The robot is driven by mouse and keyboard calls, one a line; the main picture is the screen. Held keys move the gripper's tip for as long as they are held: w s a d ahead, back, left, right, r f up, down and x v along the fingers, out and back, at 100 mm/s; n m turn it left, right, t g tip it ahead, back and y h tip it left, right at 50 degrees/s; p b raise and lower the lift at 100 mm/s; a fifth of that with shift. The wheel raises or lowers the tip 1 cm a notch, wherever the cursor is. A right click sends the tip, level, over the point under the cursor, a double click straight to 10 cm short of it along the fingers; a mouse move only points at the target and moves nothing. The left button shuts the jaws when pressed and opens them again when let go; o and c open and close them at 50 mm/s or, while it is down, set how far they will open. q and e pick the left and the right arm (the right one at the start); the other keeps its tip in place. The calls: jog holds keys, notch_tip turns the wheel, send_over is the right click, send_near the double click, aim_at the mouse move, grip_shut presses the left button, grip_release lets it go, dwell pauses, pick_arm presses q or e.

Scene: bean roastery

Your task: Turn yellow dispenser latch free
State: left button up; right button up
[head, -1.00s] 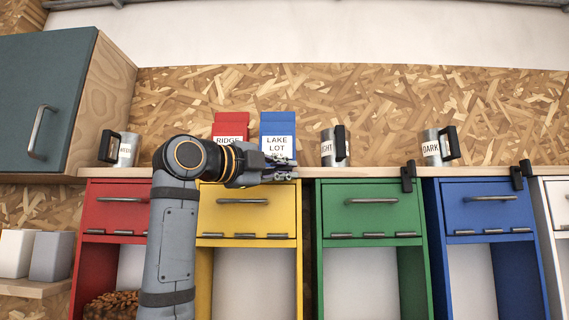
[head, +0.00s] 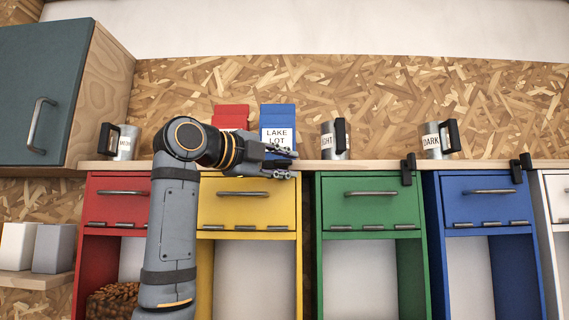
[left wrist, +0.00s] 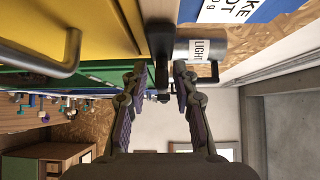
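The yellow dispenser (head: 248,215) hangs under the shelf, its handled front closed. My left gripper (head: 286,163) is at its top right corner and hides that corner in the head view. In the left wrist view, a black latch (left wrist: 160,42) stands at the edge of the yellow front (left wrist: 100,25), ahead of the gap between my fingers (left wrist: 158,78). The fingers are open, one on each side of the latch's line. I cannot tell whether they touch it. My right gripper is not in view.
Green (head: 370,210) and blue (head: 487,208) dispensers stand to the right, each with a black latch at its top right. The blue bag (head: 278,120) and the LIGHT mug (head: 334,142) stand on the shelf close to my gripper. A red dispenser (head: 100,205) is partly behind my arm.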

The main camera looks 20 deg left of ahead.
pick_arm(q)
jog(key=shift+s+r, duration=0.1)
jog(key=shift+s, duration=0.05)
jog(key=v, duration=1.1)
jog(key=shift+s+a, duration=0.2)
jog(key=shift+s, duration=0.1)
